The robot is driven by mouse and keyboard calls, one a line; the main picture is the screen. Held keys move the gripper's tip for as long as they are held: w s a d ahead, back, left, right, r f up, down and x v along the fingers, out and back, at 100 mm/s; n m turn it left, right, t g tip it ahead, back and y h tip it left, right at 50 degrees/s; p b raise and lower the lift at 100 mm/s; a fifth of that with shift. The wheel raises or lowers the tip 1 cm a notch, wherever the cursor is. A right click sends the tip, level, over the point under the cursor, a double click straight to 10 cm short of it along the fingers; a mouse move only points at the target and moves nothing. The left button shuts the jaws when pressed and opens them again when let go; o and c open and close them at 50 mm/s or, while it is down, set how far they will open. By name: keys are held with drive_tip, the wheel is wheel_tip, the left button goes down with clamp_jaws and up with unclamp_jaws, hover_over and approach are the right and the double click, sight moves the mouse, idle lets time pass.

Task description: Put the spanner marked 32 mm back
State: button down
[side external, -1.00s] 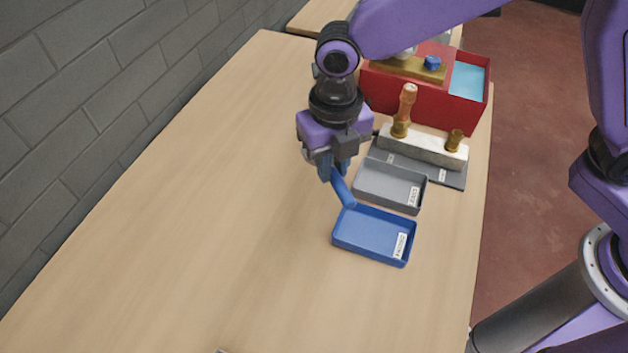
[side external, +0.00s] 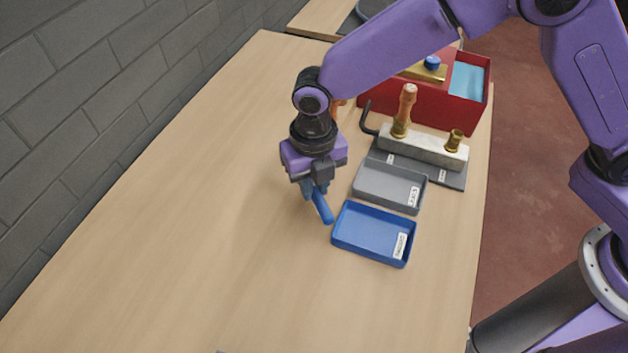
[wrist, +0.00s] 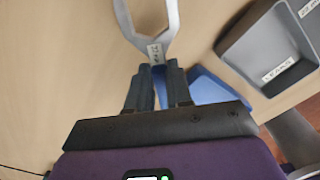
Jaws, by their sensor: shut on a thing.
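My gripper (side external: 312,188) is shut on a spanner, held above the bare table left of the blue tray. The spanner's blue handle (side external: 323,208) slants down to the right from the fingers in the side view. In the wrist view, the fingers (wrist: 160,68) grip just below the spanner's grey forked head (wrist: 150,35). A small white tag sits at the head's base; its print is too small to read surely. The blue tray (side external: 365,235) has a white label and looks empty. The grey tray (side external: 388,187) behind it also looks empty and labelled.
A dark grey mat (side external: 450,178) behind the trays carries a pale block (side external: 425,148) with brass fittings. A black bent rod (side external: 366,122) is beside it. A red box (side external: 450,108) stands at the back right. The table's left and front are mostly clear.

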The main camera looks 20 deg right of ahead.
sight(315, 188)
drive_tip(key=shift+f, duration=0.55)
drive_tip(key=c, duration=1)
unclamp_jaws()
wheel_tip(315, 188, up, 13)
drive_tip(key=shift+r, duration=0.1)
drive_tip(key=shift+d, duration=0.1)
drive_tip(key=s+d+m, duration=0.6)
drive_tip(key=d+m, duration=0.1)
drive_tip(key=d, duration=0.3)
drive_tip(key=s+d+m, duration=0.7)
drive_tip(key=d+m, duration=0.1)
drive_tip(key=d, duration=0.3)
drive_tip(key=s+d+m, duration=0.6)
drive_tip(key=d+m, duration=0.2)
drive_tip(key=d, duration=0.3)
drive_tip(key=shift+s+d, duration=0.15)
drive_tip(key=shift+s, duration=0.2)
